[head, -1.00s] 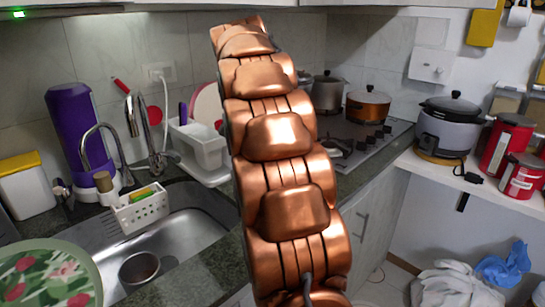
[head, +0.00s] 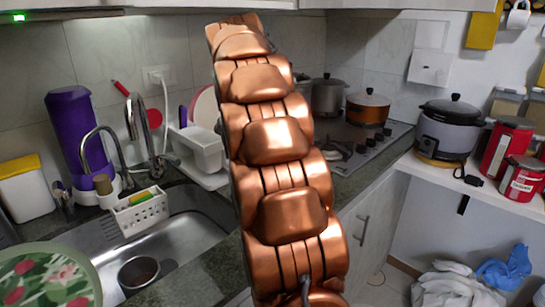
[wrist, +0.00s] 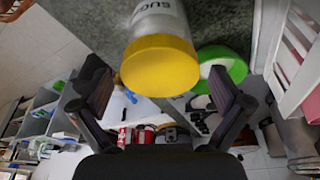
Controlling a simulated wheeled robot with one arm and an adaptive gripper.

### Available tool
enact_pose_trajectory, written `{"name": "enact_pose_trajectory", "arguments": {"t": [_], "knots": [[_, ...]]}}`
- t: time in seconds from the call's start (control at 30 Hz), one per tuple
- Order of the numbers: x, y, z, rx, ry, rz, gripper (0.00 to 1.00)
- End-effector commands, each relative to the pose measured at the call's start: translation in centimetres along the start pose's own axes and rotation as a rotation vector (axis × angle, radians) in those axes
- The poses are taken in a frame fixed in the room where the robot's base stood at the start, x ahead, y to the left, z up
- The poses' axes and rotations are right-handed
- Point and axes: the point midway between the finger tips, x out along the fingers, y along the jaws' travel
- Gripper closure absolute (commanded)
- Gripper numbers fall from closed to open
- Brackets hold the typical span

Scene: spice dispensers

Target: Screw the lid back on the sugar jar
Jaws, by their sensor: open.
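The sugar jar (wrist: 158,20) shows at the top of the wrist view, its label partly readable as "SUG" and its upper end cut off by the frame. A yellow lid (wrist: 160,66) sits at the jar's near end and looks in line with it; I cannot tell how tightly it is seated. My gripper (wrist: 162,80) is open, its dark fingers to the left and right of the lid with gaps on both sides. In the head view my copper arm fills the middle, and the gripper and the labelled jar are not to be seen.
A green ring-shaped thing (wrist: 236,66) is beside the lid, near the right finger. A white rack (wrist: 294,50) stands at the right.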

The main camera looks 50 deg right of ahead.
Motion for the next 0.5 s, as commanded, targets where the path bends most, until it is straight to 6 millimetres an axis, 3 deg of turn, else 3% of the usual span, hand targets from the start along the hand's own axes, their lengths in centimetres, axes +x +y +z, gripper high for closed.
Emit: {"name": "enact_pose_trajectory", "arguments": {"t": [0.3, 0.5], "knots": [[-1.6, -0.2, 6.4, -0.006, 0.002, -0.001, 0.0], [-2.4, -0.2, 9.4, -0.005, 0.001, 0.0, 0.0]]}}
